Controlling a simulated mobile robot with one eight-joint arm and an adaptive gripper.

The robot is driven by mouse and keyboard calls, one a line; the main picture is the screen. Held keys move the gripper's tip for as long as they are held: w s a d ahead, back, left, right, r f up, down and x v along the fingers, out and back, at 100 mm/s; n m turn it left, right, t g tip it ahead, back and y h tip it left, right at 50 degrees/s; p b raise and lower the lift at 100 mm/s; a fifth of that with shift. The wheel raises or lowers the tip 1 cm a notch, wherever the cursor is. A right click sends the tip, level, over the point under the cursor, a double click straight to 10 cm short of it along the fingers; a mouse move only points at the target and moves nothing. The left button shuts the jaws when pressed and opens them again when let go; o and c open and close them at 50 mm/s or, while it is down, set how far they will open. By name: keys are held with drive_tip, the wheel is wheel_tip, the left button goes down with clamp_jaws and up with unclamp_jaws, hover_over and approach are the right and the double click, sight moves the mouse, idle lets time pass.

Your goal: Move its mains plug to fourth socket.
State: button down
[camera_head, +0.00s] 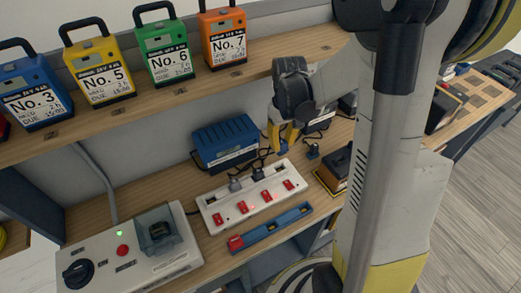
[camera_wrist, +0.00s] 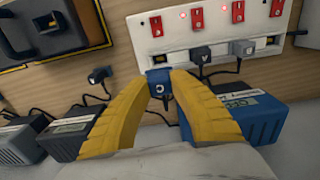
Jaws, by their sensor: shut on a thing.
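My gripper (camera_wrist: 158,78) is shut on a blue mains plug (camera_wrist: 158,84), pinched between its yellow fingertips. In the head view my gripper (camera_head: 280,142) hangs above the bench behind the right end of the white power strip (camera_head: 208,206). The power strip (camera_wrist: 215,32) has a row of red switches. A grey plug (camera_head: 235,184) and a black plug (camera_head: 258,174) sit in its two middle sockets. The end sockets look empty. In the wrist view the held plug is just below the strip's left end socket (camera_wrist: 157,45), apart from it.
A blue charger (camera_head: 225,140) stands behind the strip. A loose dark plug (camera_head: 313,151) lies to the right, near a black, yellow-edged unit (camera_head: 335,168). A blue-and-red bar (camera_head: 270,228) lies in front. A grey control box (camera_head: 130,250) is at left. Numbered packs stand on the shelf (camera_head: 150,98) above.

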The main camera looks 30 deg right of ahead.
drive_tip(key=shift+d+f, duration=0.15)
drive_tip(key=shift+f, duration=0.05)
drive_tip(key=shift+s+a+f+b, duration=0.1)
drive_tip(key=shift+a+f+b, duration=0.1)
drive_tip(key=shift+f+b, duration=2.25)
drive_tip(key=shift+f, duration=0.85)
drive_tip(key=shift+f+b, duration=1)
drive_tip(key=shift+b, duration=0.1)
drive_tip(key=c, duration=1.2)
unclamp_jaws()
drive_tip(key=shift+r, duration=0.1)
wheel_tip(320, 180, up, 12)
